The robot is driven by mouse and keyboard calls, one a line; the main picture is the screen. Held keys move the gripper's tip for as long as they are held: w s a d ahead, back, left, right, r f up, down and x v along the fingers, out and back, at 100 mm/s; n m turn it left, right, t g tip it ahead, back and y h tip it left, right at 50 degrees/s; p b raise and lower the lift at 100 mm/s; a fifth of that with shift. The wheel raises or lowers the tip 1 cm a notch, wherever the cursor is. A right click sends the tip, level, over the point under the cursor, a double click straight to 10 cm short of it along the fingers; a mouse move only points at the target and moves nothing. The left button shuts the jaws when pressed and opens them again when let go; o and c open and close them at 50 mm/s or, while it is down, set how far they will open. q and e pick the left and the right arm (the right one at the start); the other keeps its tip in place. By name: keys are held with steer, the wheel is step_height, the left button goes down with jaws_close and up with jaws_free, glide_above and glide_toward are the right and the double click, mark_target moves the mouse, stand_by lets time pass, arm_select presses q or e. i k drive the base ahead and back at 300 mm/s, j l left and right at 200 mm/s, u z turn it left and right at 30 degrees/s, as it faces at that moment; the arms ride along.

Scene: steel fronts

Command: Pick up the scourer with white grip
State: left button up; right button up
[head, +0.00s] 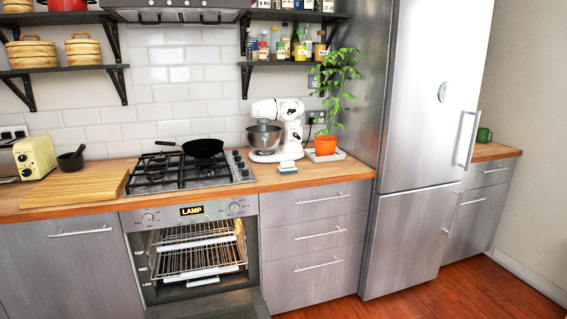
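A small scourer (288,167) lies on the wooden counter just in front of the white stand mixer (277,128). Its upper part is white, and a thin bluish layer shows lower down. It sits left of the orange plant pot (325,145) and close to the counter's front edge. Nothing covers it from this side. Neither of my grippers is in view.
A black pan (203,147) stands on the gas hob (160,175) to the left. The oven door (208,305) hangs open below, showing racks. A tall steel fridge (420,100) bounds the counter on the right. Shelves (290,63) with jars hang above.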

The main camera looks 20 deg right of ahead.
mark_target(286, 168)
steer(key=i+l+u, duration=0.2)
steer(key=i+l, duration=0.2)
steer(key=l, duration=0.2)
steer(key=i+l, duration=0.2)
steer(key=i+l+u, duration=0.15)
steer(key=l, duration=0.3)
steer(key=i+l+u, duration=0.2)
steer(key=i+l, duration=0.15)
steer(key=l, duration=0.3)
steer(key=i+l, duration=0.1)
steer(key=l, duration=0.3)
steer(key=i+u, duration=0.05)
